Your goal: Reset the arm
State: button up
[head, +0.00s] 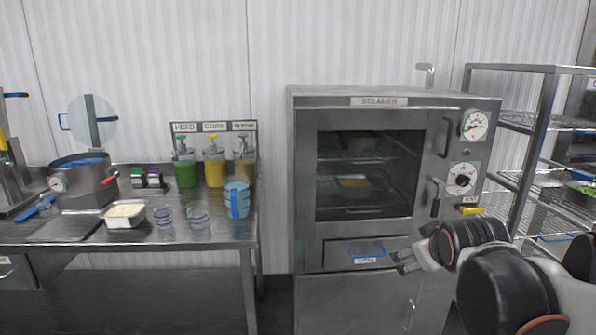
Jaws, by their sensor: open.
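My arm comes in from the lower right in the head view. My gripper (404,261) is in front of the lower right part of the steamer (455,230), near the drawer with the blue handle. It is open and nothing shows between its fingers. The steamer's glass door is shut, and a rack with a tan item shows dimly inside. I cannot tell whether the gripper touches the steamer front; it appears in front of it.
A steel table (190,236) at the left holds a pot (82,180), a rice tray (126,214), clear glasses, a blue measuring jug (237,199) and green and yellow pump bottles. A wire shelf (540,128) stands at the right. A floor gap separates table and steamer.

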jog(key=s+a+f+m+g+y, duration=0.1)
jog(key=s+a+f+m, duration=0.1)
jog(key=s, duration=0.8)
jog(key=s+a+f+m+g+y, duration=0.1)
jog(key=s+a+f+g, duration=0.1)
jog(key=s+a+f, duration=0.3)
jog(key=s, duration=0.4)
jog(key=shift+s+m, duration=0.35)
jog(key=shift+m, duration=0.05)
jog(key=shift+r, duration=0.1)
